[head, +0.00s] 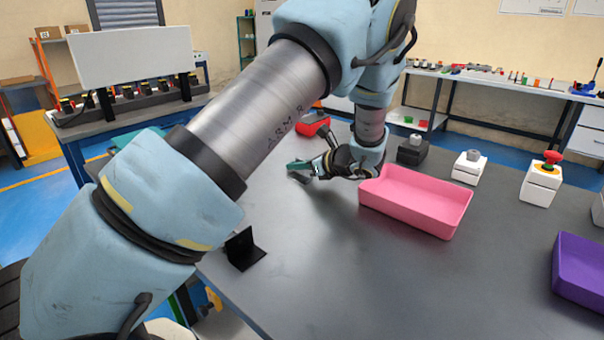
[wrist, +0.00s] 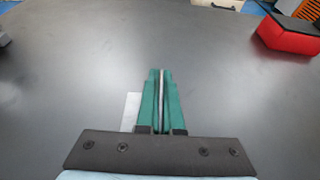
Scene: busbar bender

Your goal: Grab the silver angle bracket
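The silver angle bracket shows in the wrist view as a thin upright plate between my gripper's green fingers, with a flat pale flange (wrist: 131,108) sticking out to the left of them. My gripper (wrist: 161,75) is closed on the thin plate, one finger on each side. In the head view my gripper (head: 299,169) is low over the grey table, left of the pink tray. The bracket is mostly hidden there by the fingers. I cannot tell whether it still touches the table.
A black angle bracket (head: 243,249) stands near the table's front edge. A pink tray (head: 418,205) is right of my gripper, and a purple tray (head: 580,270) is far right. A red box (head: 312,124) is behind. White button boxes (head: 541,184) stand at the right.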

